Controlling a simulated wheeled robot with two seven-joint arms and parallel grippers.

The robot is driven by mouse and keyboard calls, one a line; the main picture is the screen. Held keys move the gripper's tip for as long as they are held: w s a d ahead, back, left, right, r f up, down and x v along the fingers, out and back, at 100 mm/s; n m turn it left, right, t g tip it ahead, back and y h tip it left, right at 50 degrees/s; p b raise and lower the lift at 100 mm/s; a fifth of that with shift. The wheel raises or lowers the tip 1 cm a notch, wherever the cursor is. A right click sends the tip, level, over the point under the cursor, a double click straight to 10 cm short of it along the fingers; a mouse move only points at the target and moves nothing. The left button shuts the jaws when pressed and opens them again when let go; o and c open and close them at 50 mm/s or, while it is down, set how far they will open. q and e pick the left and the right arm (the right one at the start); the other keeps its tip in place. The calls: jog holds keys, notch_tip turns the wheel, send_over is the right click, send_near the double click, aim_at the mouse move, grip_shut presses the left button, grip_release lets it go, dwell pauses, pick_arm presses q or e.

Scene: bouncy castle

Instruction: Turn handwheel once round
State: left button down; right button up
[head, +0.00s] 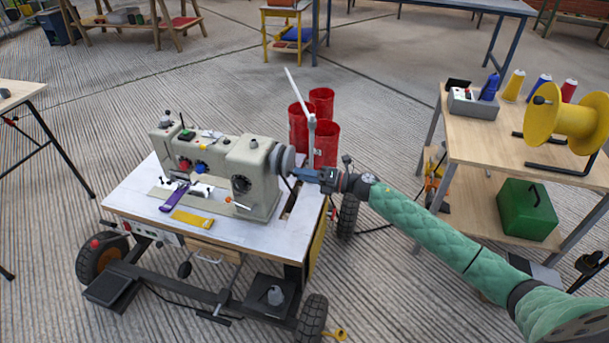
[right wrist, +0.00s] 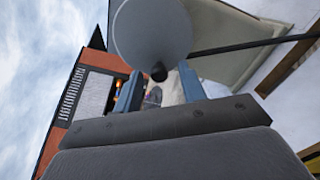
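The sewing machine (head: 225,165) stands on a white-topped wheeled table. Its grey handwheel (head: 286,158) is at the machine's right end. In the right wrist view the handwheel (right wrist: 150,28) is a large grey disc with a small dark knob (right wrist: 158,72) at its lower edge. My right gripper (head: 296,174) reaches in from the right, right at the handwheel. In the right wrist view its two blue fingers (right wrist: 159,84) stand apart, with the knob in line with the gap and space on both sides. Whether the knob lies between the tips is unclear. My left gripper is not in view.
The white table top (head: 130,200) holds a purple tool (head: 175,196) and a yellow piece (head: 193,219). Red cylinders (head: 322,130) and a white upright arm (head: 298,95) stand behind the handwheel. A wooden workbench (head: 485,135) with spools is at the right.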

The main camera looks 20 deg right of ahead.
jog(key=v, duration=0.7)
jog(key=shift+s+d, duration=0.25)
jog(key=shift+d, duration=0.1)
